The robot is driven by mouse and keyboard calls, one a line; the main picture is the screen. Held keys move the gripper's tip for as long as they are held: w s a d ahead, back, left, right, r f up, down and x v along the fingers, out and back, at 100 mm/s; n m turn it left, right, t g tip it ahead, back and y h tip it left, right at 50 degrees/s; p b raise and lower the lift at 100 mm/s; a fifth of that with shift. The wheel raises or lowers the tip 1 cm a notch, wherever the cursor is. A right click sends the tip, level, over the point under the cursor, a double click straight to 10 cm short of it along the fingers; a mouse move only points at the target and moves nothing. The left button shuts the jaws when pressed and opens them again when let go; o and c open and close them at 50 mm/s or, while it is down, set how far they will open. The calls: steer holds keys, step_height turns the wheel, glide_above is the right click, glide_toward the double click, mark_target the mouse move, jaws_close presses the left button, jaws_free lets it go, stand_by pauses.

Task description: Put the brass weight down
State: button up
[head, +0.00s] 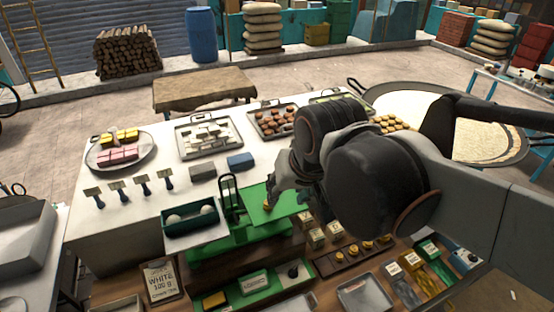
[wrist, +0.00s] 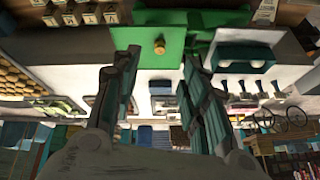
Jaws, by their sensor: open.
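A small brass weight (head: 268,205) stands on the flat green plate (head: 288,208) of a green balance scale. It also shows in the wrist view (wrist: 159,47), upright on the green plate (wrist: 146,57), apart from both fingers. My gripper (wrist: 160,60) is open and empty, with its two fingers spread to either side of the weight's line in the wrist view. In the head view my arm and gripper (head: 283,188) hang above and beside the plate's right part and hide some of it. The scale's other side carries a dark green tray (head: 192,228) with pale round pieces in it.
A wooden rack (head: 345,262) with several brass weights stands right of the scale. A sign reading WHITE 100 g (head: 160,279) leans at the front left. A grey block (head: 202,173) and a blue block (head: 241,161) lie on the white table (head: 150,222) behind the scale.

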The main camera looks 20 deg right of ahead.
steer(key=s+n+t, duration=0.1)
steer(key=s+f+n, duration=0.1)
steer(key=shift+s+f+n+t, duration=0.1)
steer(key=shift+s+n+t, duration=0.3)
